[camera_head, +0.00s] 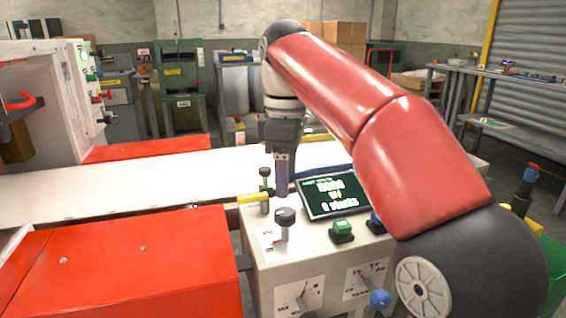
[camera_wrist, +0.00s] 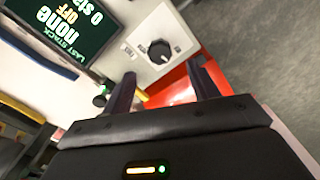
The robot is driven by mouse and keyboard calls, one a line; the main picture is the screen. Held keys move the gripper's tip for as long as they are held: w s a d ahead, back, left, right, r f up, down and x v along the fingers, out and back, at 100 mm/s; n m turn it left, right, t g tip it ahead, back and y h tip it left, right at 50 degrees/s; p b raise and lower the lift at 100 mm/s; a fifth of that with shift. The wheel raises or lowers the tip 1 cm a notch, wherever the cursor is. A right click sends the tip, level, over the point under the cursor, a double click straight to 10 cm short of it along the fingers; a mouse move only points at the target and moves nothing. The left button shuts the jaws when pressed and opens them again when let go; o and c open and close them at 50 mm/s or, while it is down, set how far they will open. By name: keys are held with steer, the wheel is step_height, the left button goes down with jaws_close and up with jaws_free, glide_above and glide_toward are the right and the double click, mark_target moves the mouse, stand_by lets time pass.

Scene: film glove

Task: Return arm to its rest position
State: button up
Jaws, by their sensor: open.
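My red and black arm reaches from the lower right of the head view up and over to the machine. My gripper (camera_head: 283,178) points down over the white control box (camera_head: 262,292), left of its display screen (camera_head: 333,193). In the wrist view my gripper (camera_wrist: 165,85) has its two dark fingers apart with nothing between them. A black knob on a white plate (camera_wrist: 159,52) lies beyond the fingertips. The same view shows the screen (camera_wrist: 65,35), reading "LAST STACK none OFF". In the head view the fingers overlap, so their gap is hidden there.
Black-topped levers (camera_head: 285,216), a green button (camera_head: 342,228) and a blue knob (camera_head: 380,298) stick up or out around the box. A red cover (camera_head: 140,265) lies to the left. A white conveyor surface (camera_head: 110,183) runs behind. Grey floor shows in the wrist view (camera_wrist: 260,50).

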steer(key=s+d+f+m+t, duration=0.2)
steer(key=s+d+f+m, duration=0.5)
steer(key=s+f, duration=0.2)
steer(key=s+d+f+m+t, duration=0.3)
steer(key=s+d+f+m, duration=0.3)
steer(key=s+f+m, duration=0.2)
step_height(320, 180, down, 2)
steer(key=shift+s+d+m, duration=0.3)
steer(key=shift+s+d, duration=0.05)
steer(key=shift+s, duration=0.8)
